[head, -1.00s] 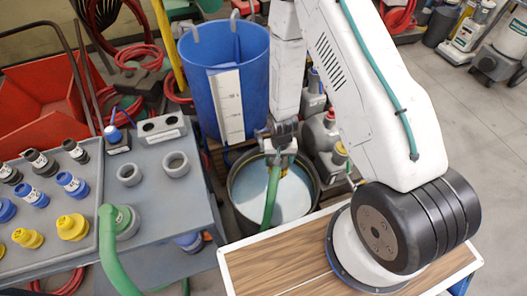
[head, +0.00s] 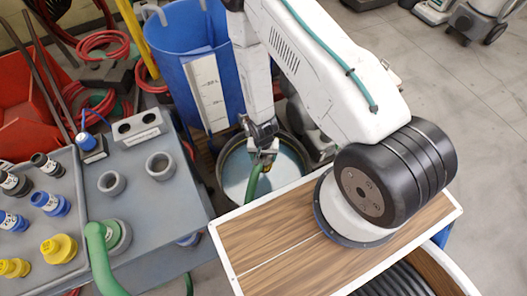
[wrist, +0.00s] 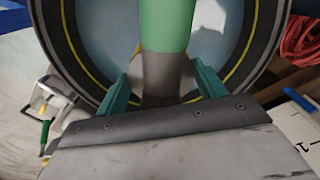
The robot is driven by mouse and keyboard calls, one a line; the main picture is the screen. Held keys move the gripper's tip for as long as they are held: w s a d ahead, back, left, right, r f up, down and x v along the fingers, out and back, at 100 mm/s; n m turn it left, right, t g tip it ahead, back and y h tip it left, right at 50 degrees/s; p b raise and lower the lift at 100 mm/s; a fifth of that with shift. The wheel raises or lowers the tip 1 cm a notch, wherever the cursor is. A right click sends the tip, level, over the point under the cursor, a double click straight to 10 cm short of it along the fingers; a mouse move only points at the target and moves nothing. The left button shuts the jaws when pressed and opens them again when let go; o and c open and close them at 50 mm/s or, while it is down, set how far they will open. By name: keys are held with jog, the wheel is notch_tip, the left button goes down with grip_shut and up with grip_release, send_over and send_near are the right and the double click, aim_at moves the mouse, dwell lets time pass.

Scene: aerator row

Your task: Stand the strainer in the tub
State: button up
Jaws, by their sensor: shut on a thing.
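The round tub (head: 228,180) stands on the floor behind the wooden-topped surface, with pale blue liquid inside. In the wrist view its dark rim with a yellow line (wrist: 252,62) curves around the top. My gripper (head: 265,156) is above the tub's opening. Its teal fingers (wrist: 162,92) are shut on the grey collar of a green hose (wrist: 165,25). The hose also shows in the head view (head: 256,180), slanting down from the gripper. A bit of yellow shows behind the collar. I cannot make out the strainer itself clearly.
A tall blue bin (head: 165,65) with a white scale stands close behind the tub. A grey bench (head: 150,215) with sockets, coloured fittings and another green hose (head: 97,250) is at left. The wooden top (head: 265,240) is at the front. Open floor (head: 470,150) lies at right.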

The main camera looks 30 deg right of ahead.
notch_tip(320, 180, down, 34)
jog(key=shift+f, duration=0.2)
dwell(1.6)
jog(key=o, duration=1.3)
jog(key=shift+c, duration=0.2)
jog(key=shift+r, duration=0.1)
notch_tip(320, 180, up, 8)
jog(key=shift+f, duration=0.2)
jog(key=shift+s, duration=0.1)
